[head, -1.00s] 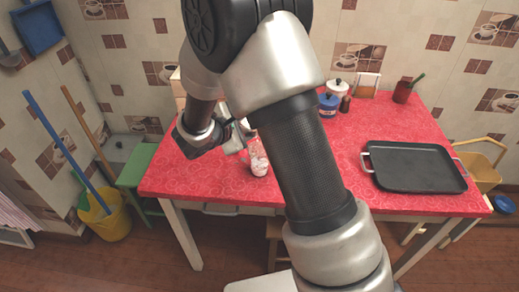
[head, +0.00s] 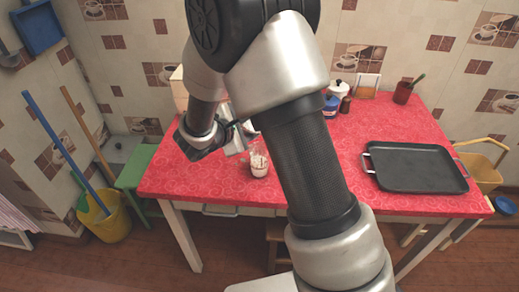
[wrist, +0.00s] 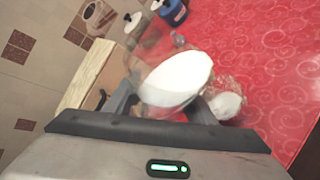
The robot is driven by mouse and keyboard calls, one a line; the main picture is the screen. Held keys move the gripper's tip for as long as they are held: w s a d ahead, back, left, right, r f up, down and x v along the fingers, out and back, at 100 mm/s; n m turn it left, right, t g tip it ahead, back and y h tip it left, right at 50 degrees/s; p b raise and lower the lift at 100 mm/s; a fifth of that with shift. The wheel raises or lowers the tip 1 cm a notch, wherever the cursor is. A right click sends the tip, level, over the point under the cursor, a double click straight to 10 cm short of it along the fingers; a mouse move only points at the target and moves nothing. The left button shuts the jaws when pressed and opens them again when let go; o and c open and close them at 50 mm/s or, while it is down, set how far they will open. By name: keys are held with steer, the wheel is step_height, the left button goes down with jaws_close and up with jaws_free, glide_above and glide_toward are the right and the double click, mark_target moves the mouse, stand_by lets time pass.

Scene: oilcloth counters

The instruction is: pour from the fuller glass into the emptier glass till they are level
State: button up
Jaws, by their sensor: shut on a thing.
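My gripper (wrist: 162,104) is shut on a clear glass with white liquid (wrist: 176,80). In the wrist view the liquid shows as a broad white oval between the fingers, and the glass looks tilted. In the head view my gripper (head: 238,140) is above the table's left half, and the held glass is mostly hidden behind it. A second clear glass (head: 258,166) stands upright on the red table just right of and below the gripper, with white liquid inside. It also shows in the wrist view (wrist: 228,106), close beside the held glass. I cannot compare the two levels exactly.
The red patterned table (head: 320,190) has a black tray (head: 415,168) at its right. A blue pot (head: 330,106), a white pot (head: 340,88), a dark bottle (head: 345,104) and a red cup (head: 402,93) stand toward the back. The front left of the table is clear.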

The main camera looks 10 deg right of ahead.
steer(key=shift+s, duration=0.15)
steer(key=shift+w+a+b, duration=0.1)
steer(key=shift+w+b, duration=0.15)
steer(key=shift+b, duration=0.05)
stand_by(0.3)
steer(key=shift+s, duration=0.1)
stand_by(0.3)
steer(key=shift+w+d+f+m+t+b, duration=0.1)
steer(key=shift+w+d+m+t+b, duration=0.15)
steer(key=shift+b, duration=0.2)
stand_by(0.7)
steer(key=shift+w+a, duration=0.15)
steer(key=shift+w, duration=0.15)
stand_by(0.5)
steer(key=shift+s+b, duration=0.1)
steer(key=shift+b, duration=0.2)
